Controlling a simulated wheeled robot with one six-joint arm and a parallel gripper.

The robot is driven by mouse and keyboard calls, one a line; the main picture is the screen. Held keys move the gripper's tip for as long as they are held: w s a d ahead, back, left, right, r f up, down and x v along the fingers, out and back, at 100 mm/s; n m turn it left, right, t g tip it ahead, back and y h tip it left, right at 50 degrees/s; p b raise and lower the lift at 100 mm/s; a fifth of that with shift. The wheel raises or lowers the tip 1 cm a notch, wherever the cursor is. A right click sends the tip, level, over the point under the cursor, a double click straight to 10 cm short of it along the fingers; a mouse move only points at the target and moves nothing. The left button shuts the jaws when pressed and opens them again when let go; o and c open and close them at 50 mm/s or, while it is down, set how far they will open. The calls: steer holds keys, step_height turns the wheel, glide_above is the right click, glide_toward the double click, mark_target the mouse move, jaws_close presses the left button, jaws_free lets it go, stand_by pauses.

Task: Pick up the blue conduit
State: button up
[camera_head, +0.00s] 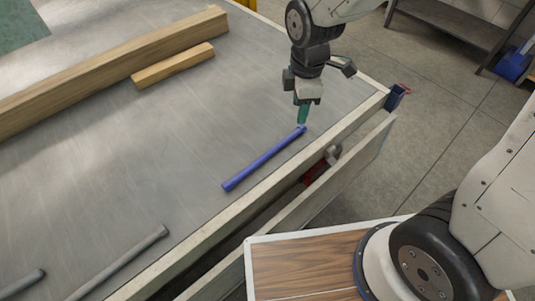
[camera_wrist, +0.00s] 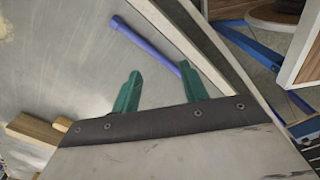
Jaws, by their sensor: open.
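The blue conduit (camera_head: 264,159) lies on the grey metal tabletop, close to the table's near edge and slanting up to the right. In the wrist view the conduit (camera_wrist: 147,45) runs from the upper left towards the right-hand green finger, which covers its end. My gripper (camera_head: 302,119) is above the conduit's upper right end in the head view. Its green fingers (camera_wrist: 160,85) are apart with nothing held between them. I cannot tell whether a finger touches the conduit.
A long wooden beam (camera_head: 110,70) and a short wood block (camera_head: 173,66) lie at the back. A grey pipe (camera_head: 118,264) lies at the lower left. The table's raised pale edge rail (camera_head: 345,124) runs close beside the conduit. Bare tabletop lies left of the conduit.

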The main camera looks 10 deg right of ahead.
mark_target(267, 153)
steer(key=a+f+n, duration=0.2)
steer(key=f, duration=0.2)
steer(key=w+a+f+n, duration=0.1)
steer(key=a+f+n, duration=0.1)
steer(key=f, duration=0.2)
steer(key=a+f+n, duration=0.2)
steer(key=f+n, duration=0.1)
steer(key=f, duration=0.1)
steer(key=shift+w+a, duration=0.25)
steer(key=shift+a, duration=0.05)
steer(key=f, duration=0.5)
steer(key=a+f, duration=0.1)
steer(key=f, duration=0.2)
steer(key=shift+w, duration=0.1)
jaws_close()
